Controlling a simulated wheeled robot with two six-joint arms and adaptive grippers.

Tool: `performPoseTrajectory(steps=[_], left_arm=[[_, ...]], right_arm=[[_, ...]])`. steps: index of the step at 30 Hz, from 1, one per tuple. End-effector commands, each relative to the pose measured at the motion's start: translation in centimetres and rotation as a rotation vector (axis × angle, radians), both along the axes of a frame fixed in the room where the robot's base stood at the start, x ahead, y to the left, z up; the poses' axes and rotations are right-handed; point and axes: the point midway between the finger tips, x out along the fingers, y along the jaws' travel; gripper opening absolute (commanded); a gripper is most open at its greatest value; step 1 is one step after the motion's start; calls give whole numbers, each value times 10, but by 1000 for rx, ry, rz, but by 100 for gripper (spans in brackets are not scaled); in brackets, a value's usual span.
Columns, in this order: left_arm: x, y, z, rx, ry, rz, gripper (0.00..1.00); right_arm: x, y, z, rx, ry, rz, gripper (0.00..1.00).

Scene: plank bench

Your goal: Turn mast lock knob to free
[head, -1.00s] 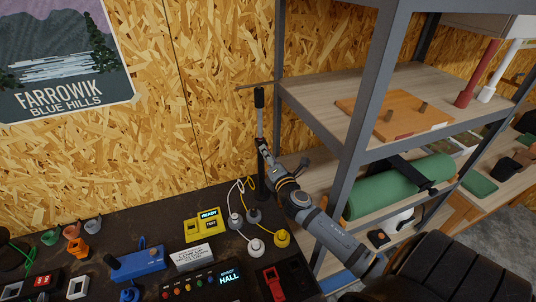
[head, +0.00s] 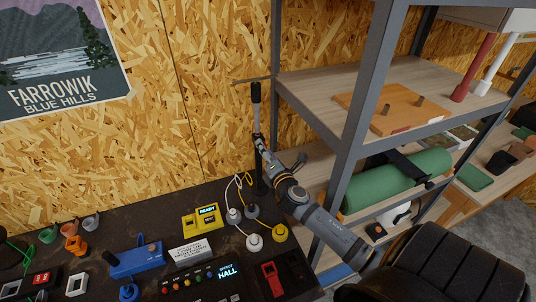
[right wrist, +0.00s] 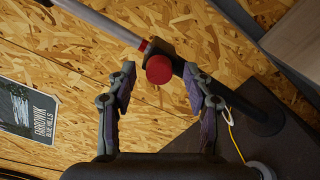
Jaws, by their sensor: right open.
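The mast (head: 257,120) stands upright at the back of the bench, with a black upper end and a grey section below it. In the right wrist view its lock knob (right wrist: 159,70) is a round red cap on a dark collar where a grey rod meets a dark post (right wrist: 225,93). My right gripper (right wrist: 160,80) is open, with one finger on each side of the knob. I see a gap on both sides, but cannot tell whether the fingertips reach its depth. In the head view the right gripper (head: 264,148) is at the mast, hiding part of it. The left gripper is not in view.
A grey shelf post (head: 362,110) and shelves rise close to the right of my arm. A yellow READY box (head: 203,219), cable plugs (head: 254,242), a blue device (head: 135,259) and a button panel (head: 200,283) sit on the dark bench. The chipboard wall is close behind the mast.

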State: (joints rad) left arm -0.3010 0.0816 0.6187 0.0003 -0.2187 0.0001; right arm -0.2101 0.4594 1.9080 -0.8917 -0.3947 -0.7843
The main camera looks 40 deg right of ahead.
Motion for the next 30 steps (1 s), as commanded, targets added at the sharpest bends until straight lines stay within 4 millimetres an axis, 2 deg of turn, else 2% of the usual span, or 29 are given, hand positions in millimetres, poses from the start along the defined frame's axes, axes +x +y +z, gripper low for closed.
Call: performPoseTrajectory(steps=[4,12,15,20,30], left_arm=[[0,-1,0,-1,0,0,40],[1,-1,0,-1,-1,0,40],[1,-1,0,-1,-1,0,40],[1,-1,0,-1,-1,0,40],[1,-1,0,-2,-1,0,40]], right_arm=[[-23,6,-1,-3,4,3,52],[-87,21,-2,-2,7,2,52],[-102,25,-2,-2,5,2,52],[-114,28,-1,-1,3,1,52],[-115,28,-1,-1,2,0,52]])
